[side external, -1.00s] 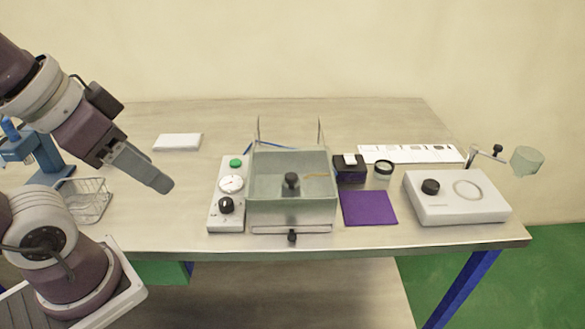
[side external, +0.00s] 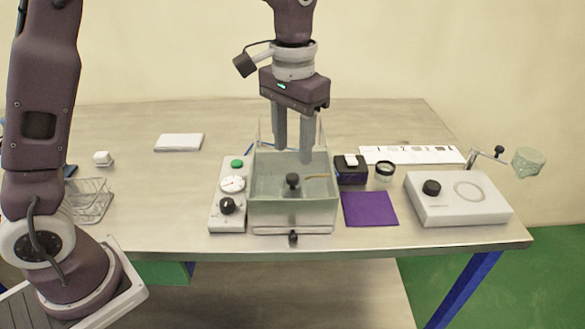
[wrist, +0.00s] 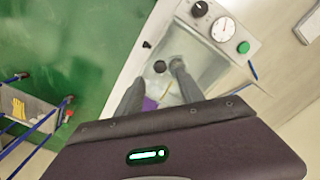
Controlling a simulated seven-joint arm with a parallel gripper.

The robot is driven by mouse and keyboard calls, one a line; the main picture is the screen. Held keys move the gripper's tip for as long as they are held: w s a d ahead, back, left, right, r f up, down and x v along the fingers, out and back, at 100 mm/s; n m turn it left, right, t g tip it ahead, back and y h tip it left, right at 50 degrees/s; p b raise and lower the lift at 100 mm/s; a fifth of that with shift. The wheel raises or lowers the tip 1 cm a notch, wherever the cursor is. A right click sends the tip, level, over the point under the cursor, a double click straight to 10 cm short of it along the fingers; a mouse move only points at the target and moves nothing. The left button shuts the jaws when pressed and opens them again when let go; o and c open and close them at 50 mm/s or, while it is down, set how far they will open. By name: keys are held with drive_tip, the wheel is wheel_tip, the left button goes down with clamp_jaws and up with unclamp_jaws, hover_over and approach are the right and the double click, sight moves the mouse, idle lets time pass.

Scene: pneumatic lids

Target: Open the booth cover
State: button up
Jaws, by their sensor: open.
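The booth (side external: 262,212) is a box with clear greenish walls on a pale base, near the front edge of the table. A black knob (side external: 292,181) shows at its middle, and a second small black knob (side external: 293,238) sits at its front. Two thin upright rods stand at its back. My gripper (side external: 293,155) is open and empty, pointing down over the back part of the booth. In the wrist view the two fingers (wrist: 153,82) spread on either side of the black knob (wrist: 159,67). I cannot tell whether the fingertips touch the cover.
A control panel (side external: 228,215) with a green button, dial gauge and black knob stands left of the booth. To its right are a dark box (side external: 350,175), a purple mat (side external: 369,209) and a white device (side external: 459,205). A wire rack (side external: 88,205) stands at left.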

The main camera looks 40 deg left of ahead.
sight(293, 176)
wheel_tip(293, 176, down, 6)
drive_tip(key=shift+f, duration=0.1)
clamp_jaws()
idle(1.5)
